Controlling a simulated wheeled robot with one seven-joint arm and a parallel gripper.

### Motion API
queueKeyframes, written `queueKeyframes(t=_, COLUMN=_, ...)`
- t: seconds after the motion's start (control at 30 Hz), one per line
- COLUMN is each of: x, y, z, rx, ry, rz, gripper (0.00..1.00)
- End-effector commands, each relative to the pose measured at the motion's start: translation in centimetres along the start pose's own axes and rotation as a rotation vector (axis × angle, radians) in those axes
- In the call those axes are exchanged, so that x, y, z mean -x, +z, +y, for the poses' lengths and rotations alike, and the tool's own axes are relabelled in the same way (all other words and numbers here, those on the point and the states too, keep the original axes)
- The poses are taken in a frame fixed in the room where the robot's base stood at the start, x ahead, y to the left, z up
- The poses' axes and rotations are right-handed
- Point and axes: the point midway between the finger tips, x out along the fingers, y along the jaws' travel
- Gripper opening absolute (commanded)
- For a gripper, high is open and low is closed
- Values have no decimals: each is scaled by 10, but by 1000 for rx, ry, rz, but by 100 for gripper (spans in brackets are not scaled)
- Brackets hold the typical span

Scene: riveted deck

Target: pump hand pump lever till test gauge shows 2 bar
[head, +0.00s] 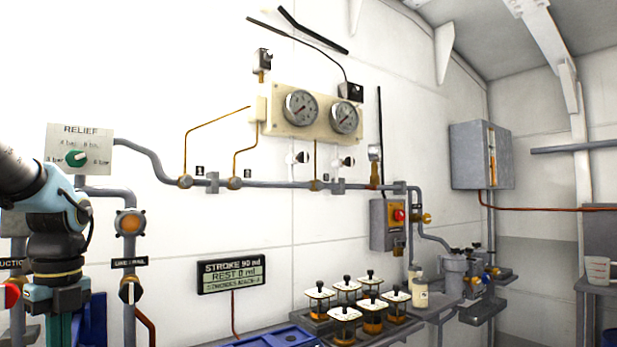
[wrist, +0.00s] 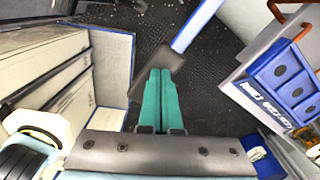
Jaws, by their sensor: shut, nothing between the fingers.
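Two round dial gauges, a left one (head: 300,108) and a right one (head: 345,117), sit on a cream panel on the wall in the head view. Their labels and exact readings are too small to read, so I cannot tell which is the test gauge. I cannot identify the hand pump lever with certainty. My gripper (wrist: 160,74) shows teal fingers pressed together, empty, over the dark floor in the wrist view. In the head view its fingertips are out of frame, lower left.
A relief panel (head: 80,149) with a green knob is at left. Sample jars (head: 373,320) stand on a bench rack. A wall cabinet (head: 480,155) is at right. The wrist view shows a blue tray (wrist: 262,78) and dark floor (wrist: 150,30).

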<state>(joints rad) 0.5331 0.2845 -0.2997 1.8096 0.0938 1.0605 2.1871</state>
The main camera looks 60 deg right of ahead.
Motion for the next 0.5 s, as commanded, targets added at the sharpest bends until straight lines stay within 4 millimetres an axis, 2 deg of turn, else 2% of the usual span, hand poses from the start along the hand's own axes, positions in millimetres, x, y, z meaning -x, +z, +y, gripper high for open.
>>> queueKeyframes(t=0.03, x=-8, y=1, z=1, rx=1, ry=2, rz=0, gripper=0)
queueKeyframes(t=0.5, x=-48, y=1, z=2, rx=1, ry=4, rz=1, gripper=0)
